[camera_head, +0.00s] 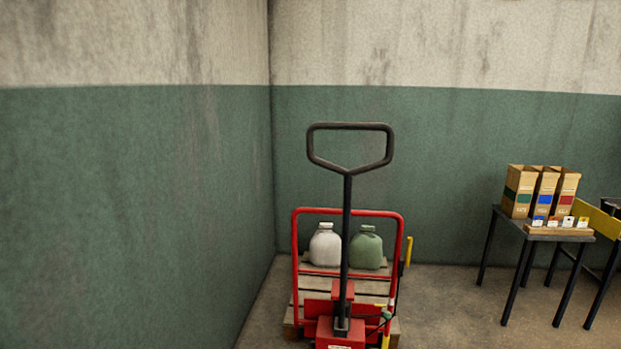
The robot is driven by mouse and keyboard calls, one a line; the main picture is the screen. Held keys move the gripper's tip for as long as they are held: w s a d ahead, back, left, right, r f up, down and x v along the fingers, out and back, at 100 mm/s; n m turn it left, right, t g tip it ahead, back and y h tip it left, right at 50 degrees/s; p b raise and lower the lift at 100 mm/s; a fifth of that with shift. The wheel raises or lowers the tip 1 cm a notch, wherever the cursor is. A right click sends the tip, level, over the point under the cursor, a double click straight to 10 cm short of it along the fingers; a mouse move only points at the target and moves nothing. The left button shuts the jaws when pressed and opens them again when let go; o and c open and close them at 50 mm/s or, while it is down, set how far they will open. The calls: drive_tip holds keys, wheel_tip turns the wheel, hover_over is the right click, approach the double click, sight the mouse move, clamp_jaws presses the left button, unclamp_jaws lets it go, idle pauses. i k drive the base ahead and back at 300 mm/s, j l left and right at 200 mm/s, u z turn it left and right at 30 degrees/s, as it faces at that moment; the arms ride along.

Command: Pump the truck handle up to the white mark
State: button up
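The truck handle (346,225) is a black bar that stands nearly upright, with a closed loop grip (350,127) at its top. It rises from the red base of the pallet truck (341,331) at the bottom middle of the head view. A red tube frame (401,260) stands behind the handle. I cannot make out a white mark for the handle. A yellow upright piece (408,251) stands at the frame's right side. My gripper is not in view.
A wooden pallet (368,287) on the truck bears a white jug (325,245) and a green jug (366,248). A dark table (515,220) at right holds three cartons (545,192) and small labelled cards. Green-and-white walls meet behind the truck. Floor between truck and table is clear.

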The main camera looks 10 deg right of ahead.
sight(348, 175)
drive_tip(key=i+l, duration=0.4)
drive_tip(key=i+l+u, duration=0.1)
drive_tip(key=i+l, duration=0.3)
drive_tip(key=l, duration=0.15)
